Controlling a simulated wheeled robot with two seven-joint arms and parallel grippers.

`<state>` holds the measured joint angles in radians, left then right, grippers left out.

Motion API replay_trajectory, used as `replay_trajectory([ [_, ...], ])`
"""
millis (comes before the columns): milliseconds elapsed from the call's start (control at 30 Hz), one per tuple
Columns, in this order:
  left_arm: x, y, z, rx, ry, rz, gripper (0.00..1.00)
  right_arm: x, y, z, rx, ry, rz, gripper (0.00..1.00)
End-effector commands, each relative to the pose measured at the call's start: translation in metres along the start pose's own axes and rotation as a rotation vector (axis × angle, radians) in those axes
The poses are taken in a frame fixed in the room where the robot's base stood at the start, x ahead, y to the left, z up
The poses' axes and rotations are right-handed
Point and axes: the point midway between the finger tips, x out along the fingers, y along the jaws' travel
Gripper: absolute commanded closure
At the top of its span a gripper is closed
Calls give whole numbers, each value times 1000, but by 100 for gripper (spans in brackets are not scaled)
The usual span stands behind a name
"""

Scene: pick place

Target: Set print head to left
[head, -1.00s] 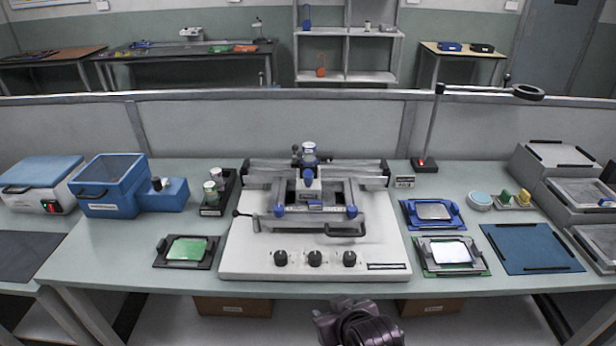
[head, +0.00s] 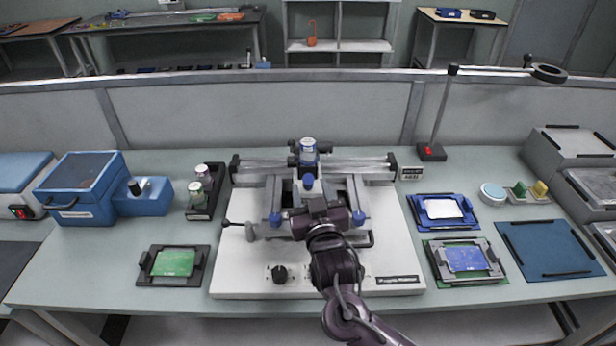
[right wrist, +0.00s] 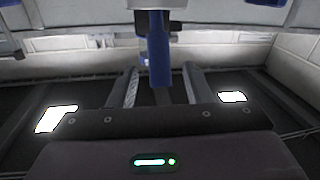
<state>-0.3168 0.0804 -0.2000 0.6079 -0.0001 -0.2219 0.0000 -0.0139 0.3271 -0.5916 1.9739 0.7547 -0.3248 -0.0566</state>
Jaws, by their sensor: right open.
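The print head (head: 308,150), a white canister with a blue band and a blue knob (head: 308,181) below it, sits near the middle of the grey cross rail (head: 355,167) on the white printer (head: 222,283). My right gripper (head: 321,205) is over the printer frame, just in front of the knob. In the right wrist view my right gripper (right wrist: 161,80) is open, with a blue handle (right wrist: 158,50) upright between or just beyond its two fingers. I cannot tell whether they touch. My left gripper is out of view.
A blue box (head: 80,190) and a dark rack (head: 206,195) with small jars stand left of the printer. A green board (head: 174,262) lies in front left. Blue and green board holders (head: 443,208) and a blue mat (head: 550,248) lie right. A lamp (head: 433,152) stands behind.

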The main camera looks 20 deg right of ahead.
Motion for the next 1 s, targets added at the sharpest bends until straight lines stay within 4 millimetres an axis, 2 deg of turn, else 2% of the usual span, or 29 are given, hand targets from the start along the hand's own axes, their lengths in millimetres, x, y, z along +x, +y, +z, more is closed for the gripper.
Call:
replay_trajectory([
  [100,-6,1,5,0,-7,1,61,18,1,-2,-1,1,1,55],
  [200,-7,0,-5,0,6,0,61,27,0,-1,-1,0,0,55],
  [400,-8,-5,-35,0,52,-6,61,32,0,0,1,-1,0,55],
  [567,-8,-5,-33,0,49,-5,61,32,0,0,1,-1,0,56],
  [900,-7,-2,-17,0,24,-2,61,32,0,0,1,-1,0,100],
  [1000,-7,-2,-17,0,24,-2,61,32,0,0,1,-1,0,100],
])
